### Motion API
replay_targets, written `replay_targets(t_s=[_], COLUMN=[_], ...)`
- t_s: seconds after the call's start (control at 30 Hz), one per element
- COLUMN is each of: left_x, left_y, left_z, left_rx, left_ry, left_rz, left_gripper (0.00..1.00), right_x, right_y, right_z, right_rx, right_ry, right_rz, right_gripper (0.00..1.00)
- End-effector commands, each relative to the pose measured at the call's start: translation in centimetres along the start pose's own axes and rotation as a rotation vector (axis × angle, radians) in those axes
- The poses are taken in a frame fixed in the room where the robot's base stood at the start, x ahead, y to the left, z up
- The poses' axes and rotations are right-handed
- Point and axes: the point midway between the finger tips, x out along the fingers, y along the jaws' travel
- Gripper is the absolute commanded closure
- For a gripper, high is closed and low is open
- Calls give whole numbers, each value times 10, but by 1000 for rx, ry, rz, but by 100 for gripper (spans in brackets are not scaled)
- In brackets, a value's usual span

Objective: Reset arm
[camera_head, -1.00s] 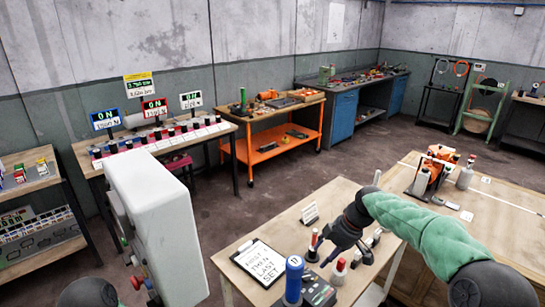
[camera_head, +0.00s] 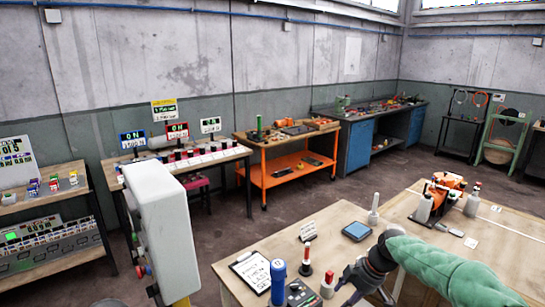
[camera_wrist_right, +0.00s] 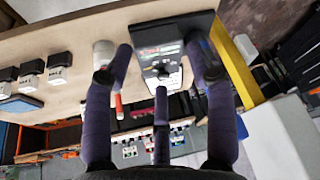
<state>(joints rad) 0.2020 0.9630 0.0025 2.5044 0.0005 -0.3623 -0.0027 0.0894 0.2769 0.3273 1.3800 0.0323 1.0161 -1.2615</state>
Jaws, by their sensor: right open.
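My right arm, green with a dark wrist, comes in from the lower right of the head view. Its gripper (camera_head: 356,288) hangs low near the front table's edge, beside a red-and-white bottle (camera_head: 327,285). In the right wrist view, the dark fingers of the right gripper (camera_wrist_right: 160,75) are spread apart with nothing between them. Behind them is a black device (camera_wrist_right: 158,38) with a small panel, also on the table in the head view (camera_head: 302,294). Whether a finger touches it I cannot tell. My left gripper is not visible.
The front table (camera_head: 232,287) also bears a clipboard (camera_head: 252,270), a blue cylinder (camera_head: 278,282), a blue-screened tablet (camera_head: 357,231) and a white bottle (camera_head: 374,210). A tall white cabinet (camera_head: 165,225) stands left of it. Open floor lies behind the table.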

Motion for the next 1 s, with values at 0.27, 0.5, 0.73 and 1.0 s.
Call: replay_targets(t_s=[0.27,0.5,0.73,1.0], left_x=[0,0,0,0], left_y=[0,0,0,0], left_z=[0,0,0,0], left_rx=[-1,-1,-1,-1], left_ry=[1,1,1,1], left_rz=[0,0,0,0], left_gripper=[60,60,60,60], right_x=[60,137,244,315], right_y=[-11,-39,-117,-246], right_z=[14,36,80,132], right_rx=[139,341,691,1132], right_ry=[-13,-32,-68,-107], right_rz=[-15,-28,-43,-44], right_gripper=[44,44,44,44])
